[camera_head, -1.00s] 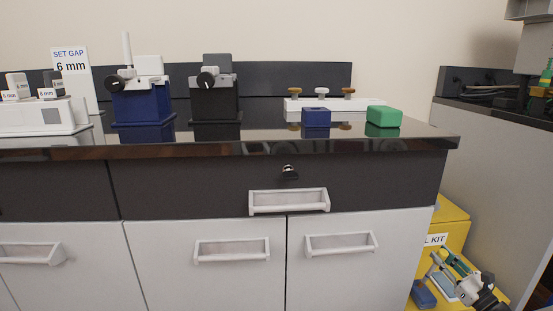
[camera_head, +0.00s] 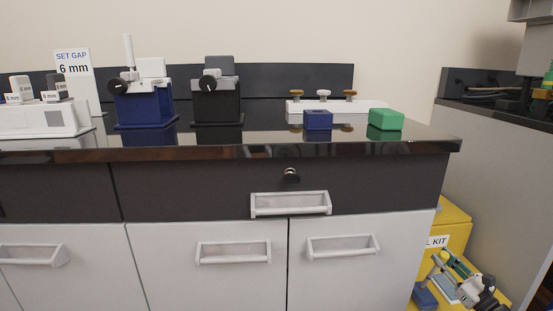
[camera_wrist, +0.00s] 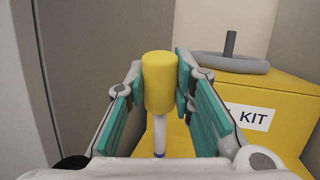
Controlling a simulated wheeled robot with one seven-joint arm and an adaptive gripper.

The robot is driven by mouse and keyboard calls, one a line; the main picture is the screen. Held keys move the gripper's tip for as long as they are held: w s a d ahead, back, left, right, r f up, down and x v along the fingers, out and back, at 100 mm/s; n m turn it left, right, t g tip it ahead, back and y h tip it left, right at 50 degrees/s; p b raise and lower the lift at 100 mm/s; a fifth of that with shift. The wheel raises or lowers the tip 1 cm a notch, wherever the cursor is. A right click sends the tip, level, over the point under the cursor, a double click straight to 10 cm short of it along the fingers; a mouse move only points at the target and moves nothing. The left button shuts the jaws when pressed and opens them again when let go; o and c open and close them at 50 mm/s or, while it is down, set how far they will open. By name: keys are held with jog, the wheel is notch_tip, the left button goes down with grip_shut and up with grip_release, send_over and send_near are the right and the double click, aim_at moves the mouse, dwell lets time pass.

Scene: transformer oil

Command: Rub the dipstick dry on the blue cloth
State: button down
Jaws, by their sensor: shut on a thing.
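My gripper (camera_head: 452,271) is low at the right in the head view, beside the yellow kit box. In the wrist view, my gripper (camera_wrist: 160,82) is shut on the yellow handle (camera_wrist: 159,85) of the dipstick. A pale stem (camera_wrist: 160,134) runs down from the handle, with a dark blue band at its lower visible end. I cannot make out the dipstick clearly in the head view. A small blue item (camera_head: 425,298) lies left of my gripper. I cannot tell whether it is the cloth, or whether the stem touches it.
The yellow box (camera_wrist: 257,92) marked KIT has a grey ring with an upright peg (camera_wrist: 230,58) on top. The cabinet (camera_head: 360,262) stands left of my gripper and a grey counter (camera_head: 492,170) right. Blue (camera_head: 318,120) and green (camera_head: 385,119) blocks sit on the worktop.

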jog(key=shift+s+d+p, duration=0.15)
jog(key=shift+s+p, duration=0.65)
jog(key=shift+s, duration=1.5)
jog(key=shift+w, duration=0.1)
jog(key=shift+w+a+f+b, duration=0.1)
jog(key=shift+w+b, duration=0.45)
jog(key=shift+w, duration=0.9)
jog(key=shift+w+a+b, duration=0.1)
jog(key=shift+w+b, duration=0.45)
jog(key=shift+w, duration=0.85)
notch_tip(320, 180, up, 7)
jog(key=p, duration=0.5)
